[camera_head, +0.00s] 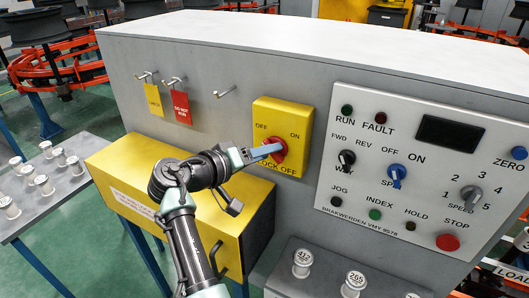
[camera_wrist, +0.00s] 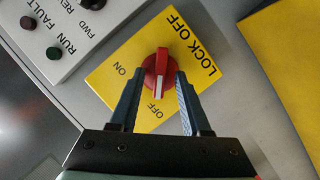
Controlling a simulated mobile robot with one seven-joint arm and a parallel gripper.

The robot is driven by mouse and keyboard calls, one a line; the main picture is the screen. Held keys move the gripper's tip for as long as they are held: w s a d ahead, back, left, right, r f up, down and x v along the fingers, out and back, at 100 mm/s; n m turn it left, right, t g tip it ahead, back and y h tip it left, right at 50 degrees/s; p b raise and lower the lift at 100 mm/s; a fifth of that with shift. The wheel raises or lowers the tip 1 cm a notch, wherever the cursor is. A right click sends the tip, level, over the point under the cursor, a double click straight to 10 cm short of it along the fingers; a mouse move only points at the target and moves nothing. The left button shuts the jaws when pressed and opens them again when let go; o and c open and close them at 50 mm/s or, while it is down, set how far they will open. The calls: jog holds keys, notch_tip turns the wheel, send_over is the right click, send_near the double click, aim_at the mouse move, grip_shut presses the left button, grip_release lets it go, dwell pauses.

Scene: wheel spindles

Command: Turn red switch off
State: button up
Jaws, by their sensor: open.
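The red switch (camera_head: 279,157) is a round knob on a yellow plate (camera_head: 289,108) on the grey panel front. In the wrist view the red switch (camera_wrist: 161,64) has a raised handle with a white stripe, whose lower end points toward the word OFF on the yellow plate (camera_wrist: 112,92). My gripper (camera_head: 272,149) reaches the switch from the left and covers part of it. In the wrist view my gripper (camera_wrist: 158,74) is open, one finger on each side of the handle. I cannot tell whether the right finger touches the knob.
A yellow box (camera_head: 165,190) juts out below my arm. Hooks with a yellow tag (camera_head: 153,99) and a red tag (camera_head: 181,106) are to the left. A white control panel (camera_head: 440,130) with knobs and buttons is to the right. Labelled spindles (camera_head: 302,263) stand below.

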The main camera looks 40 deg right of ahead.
jog(key=b+v, duration=0.3)
jog(key=v, duration=1)
jog(key=shift+r, duration=0.1)
